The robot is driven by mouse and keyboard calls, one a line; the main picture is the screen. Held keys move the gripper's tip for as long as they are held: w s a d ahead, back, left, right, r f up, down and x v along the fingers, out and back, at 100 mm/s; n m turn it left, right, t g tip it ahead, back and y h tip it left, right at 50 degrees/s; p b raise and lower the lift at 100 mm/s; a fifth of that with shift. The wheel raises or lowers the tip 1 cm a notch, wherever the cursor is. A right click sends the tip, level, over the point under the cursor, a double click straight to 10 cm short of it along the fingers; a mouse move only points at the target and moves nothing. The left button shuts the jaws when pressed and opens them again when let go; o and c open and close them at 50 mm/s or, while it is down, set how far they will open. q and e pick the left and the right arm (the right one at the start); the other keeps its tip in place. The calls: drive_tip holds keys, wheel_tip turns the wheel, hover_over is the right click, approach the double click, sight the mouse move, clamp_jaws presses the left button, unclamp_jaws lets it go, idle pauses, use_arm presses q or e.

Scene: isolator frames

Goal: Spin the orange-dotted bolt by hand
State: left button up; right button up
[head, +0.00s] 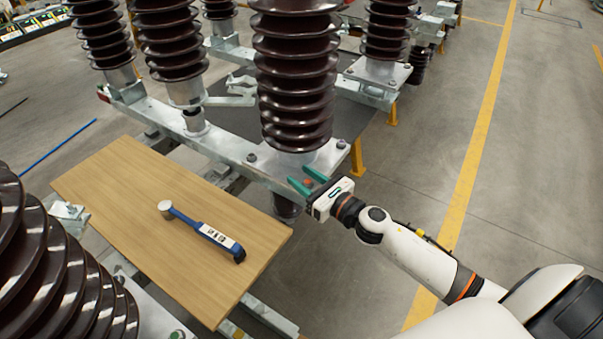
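The orange-dotted bolt (308,183) shows as a small orange-brown spot on the galvanized beam, at the foot of the middle dark insulator (296,75). My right gripper (306,180) reaches in from the right, with its two green fingers apart on either side of the bolt. The fingers look open. Whether either finger touches the bolt cannot be told at this size. My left gripper is not in the head view.
A wooden board (120,215) lies left of the beam (228,148), with a blue-handled torque wrench (205,232) on it. Other bolts (252,157) sit on the beam. Dark ribbed insulators stand behind and at near left (60,270). The floor at right is clear.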

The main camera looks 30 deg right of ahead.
drive_tip(key=shift+w+a, duration=0.15)
drive_tip(key=shift+w, duration=0.35)
clamp_jaws()
drive_tip(key=shift+r+m+h, duration=0.1)
drive_tip(key=shift+m+h, duration=0.2)
drive_tip(key=shift+h, duration=0.1)
